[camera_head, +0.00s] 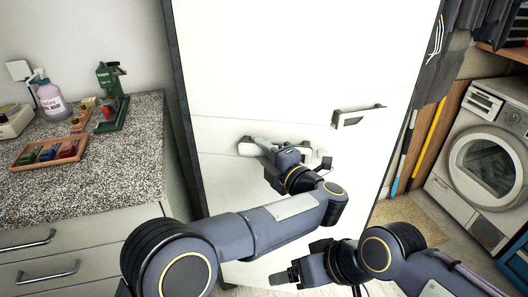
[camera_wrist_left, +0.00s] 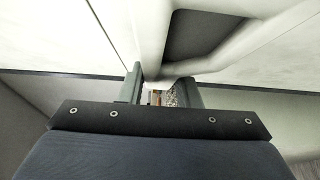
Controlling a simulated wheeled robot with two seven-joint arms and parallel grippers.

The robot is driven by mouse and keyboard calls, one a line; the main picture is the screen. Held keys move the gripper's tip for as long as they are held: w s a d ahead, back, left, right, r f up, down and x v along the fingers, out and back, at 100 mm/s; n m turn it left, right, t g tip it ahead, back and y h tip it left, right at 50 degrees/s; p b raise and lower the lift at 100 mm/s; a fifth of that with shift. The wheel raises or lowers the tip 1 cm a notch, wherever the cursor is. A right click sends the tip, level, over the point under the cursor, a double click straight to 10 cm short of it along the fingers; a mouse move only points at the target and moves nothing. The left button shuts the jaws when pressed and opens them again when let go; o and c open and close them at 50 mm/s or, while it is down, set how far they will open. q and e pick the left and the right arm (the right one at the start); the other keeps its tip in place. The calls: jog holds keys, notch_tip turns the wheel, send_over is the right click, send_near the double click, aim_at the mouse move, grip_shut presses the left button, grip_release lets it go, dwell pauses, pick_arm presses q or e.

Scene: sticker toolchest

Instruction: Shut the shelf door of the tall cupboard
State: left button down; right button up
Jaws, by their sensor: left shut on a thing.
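The tall cupboard (camera_head: 270,60) has white front panels in a dark frame and stands in the middle of the head view. A pale lower handle (camera_head: 247,148) is on its front, partly hidden by my left gripper (camera_head: 268,150). That gripper is shut on the handle. In the left wrist view, the two fingertips (camera_wrist_left: 160,88) are on either side of part of the pale handle (camera_wrist_left: 158,82). I cannot tell which panel is the shelf door or how far it stands open. My right gripper (camera_head: 284,277) is low in front of the cupboard, away from the handles; its jaw opening is unclear.
A second handle (camera_head: 358,116) is higher on the cupboard front, to the right. A speckled counter (camera_head: 130,150) with drawers below holds a soap bottle (camera_head: 52,98), a wooden tray (camera_head: 30,160) and a green tool. A washing machine (camera_head: 485,155) stands at the right.

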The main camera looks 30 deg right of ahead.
pick_arm(q)
jog(key=shift+w+d, duration=0.15)
pick_arm(e)
jog(key=shift+d, duration=0.15)
pick_arm(q)
jog(key=c, duration=1.1)
grip_release()
jog(key=shift+o, duration=0.2)
pick_arm(e)
jog(key=shift+w, duration=0.1)
